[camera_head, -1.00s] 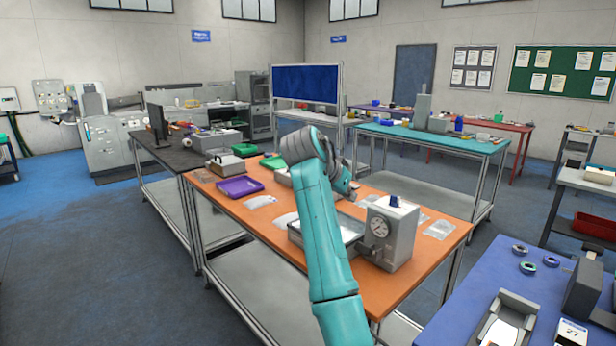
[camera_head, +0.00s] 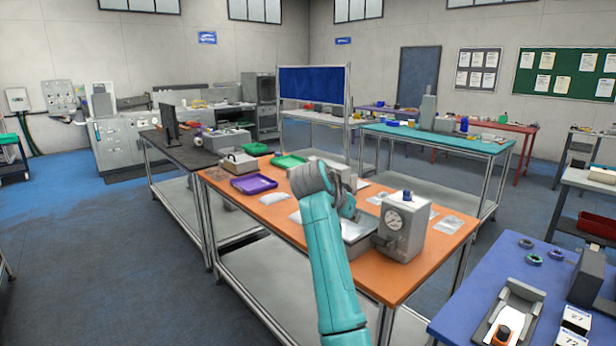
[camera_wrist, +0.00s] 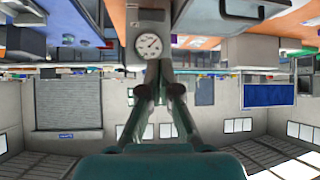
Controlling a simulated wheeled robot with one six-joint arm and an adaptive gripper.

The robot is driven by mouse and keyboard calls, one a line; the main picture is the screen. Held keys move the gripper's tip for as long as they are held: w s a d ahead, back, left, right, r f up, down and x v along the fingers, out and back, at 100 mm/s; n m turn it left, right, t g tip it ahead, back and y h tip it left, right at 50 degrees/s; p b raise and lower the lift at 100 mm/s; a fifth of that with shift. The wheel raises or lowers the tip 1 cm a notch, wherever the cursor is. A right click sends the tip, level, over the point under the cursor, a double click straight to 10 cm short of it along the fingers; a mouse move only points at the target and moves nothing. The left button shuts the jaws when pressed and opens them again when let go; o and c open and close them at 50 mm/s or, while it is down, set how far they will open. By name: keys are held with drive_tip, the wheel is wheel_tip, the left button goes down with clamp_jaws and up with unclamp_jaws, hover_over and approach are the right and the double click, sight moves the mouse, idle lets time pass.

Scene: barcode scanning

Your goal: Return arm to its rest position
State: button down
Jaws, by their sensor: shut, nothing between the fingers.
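My teal arm (camera_head: 330,265) rises from the bottom of the head view and bends at a grey joint over the orange table (camera_head: 285,220). My gripper (camera_wrist: 165,65) shows in the wrist view, its two fingers together and empty. The wrist view is upside down, with the room's ceiling and windows at the bottom.
The orange table also holds a purple tray (camera_head: 253,184), a green tray (camera_head: 287,161), a metal tray (camera_head: 358,232) and clear bags (camera_head: 447,223). A blue table (camera_head: 480,310) at the lower right carries a holder (camera_head: 512,312) and rings. Floor at the left is open.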

drive_tip(key=s+d+f+n+t+y, duration=0.15)
drive_tip(key=s+f, duration=0.25)
drive_tip(key=f, duration=1)
drive_tip(key=s+d+f+n+t+y, duration=0.1)
drive_tip(key=s+d+f+n, duration=0.2)
drive_tip(key=f, duration=1.1)
drive_tip(key=s+f+n+y, duration=0.2)
drive_tip(key=s+f, duration=1.2)
drive_tip(key=s, duration=0.5)
drive_tip(key=s+d+f+n+t+y, duration=0.1)
drive_tip(key=s+d+t+y, duration=0.15)
drive_tip(key=s, duration=2.15)
drive_tip(key=s+r+t, duration=0.2)
drive_tip(key=s+r, duration=1.4)
drive_tip(key=s, duration=0.4)
drive_tip(key=shift+r+h, duration=0.3)
drive_tip(key=shift+h, duration=0.1)
